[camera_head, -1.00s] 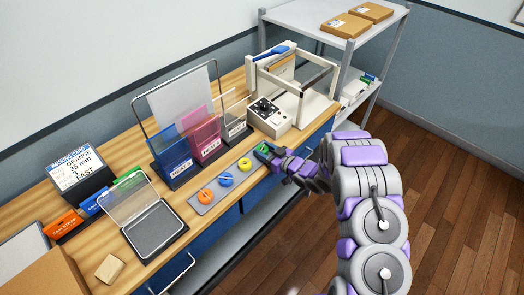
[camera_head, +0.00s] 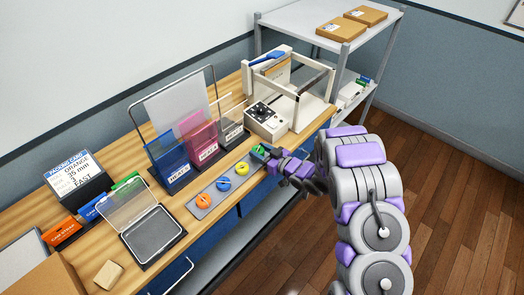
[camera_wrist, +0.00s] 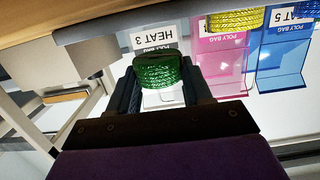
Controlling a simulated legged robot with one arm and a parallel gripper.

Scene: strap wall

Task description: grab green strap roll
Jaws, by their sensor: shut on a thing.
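The green strap roll (camera_wrist: 159,72) sits between the two dark fingers of my gripper (camera_wrist: 163,92) in the wrist view. The gripper is shut on it. In the head view the green roll (camera_head: 258,151) shows at the tip of my gripper (camera_head: 264,156), by the front edge of the wooden bench. I cannot tell whether the roll is clear of the surface below. The fingers and arm hide part of it.
Yellow (camera_head: 242,168), blue (camera_head: 223,184) and orange (camera_head: 203,201) rolls lie on a grey strip beside the green one. Behind stand the poly bag holders (camera_head: 203,143) and a control box (camera_head: 266,119) with a white frame. An open clear-lidded tray (camera_head: 153,235) is at left.

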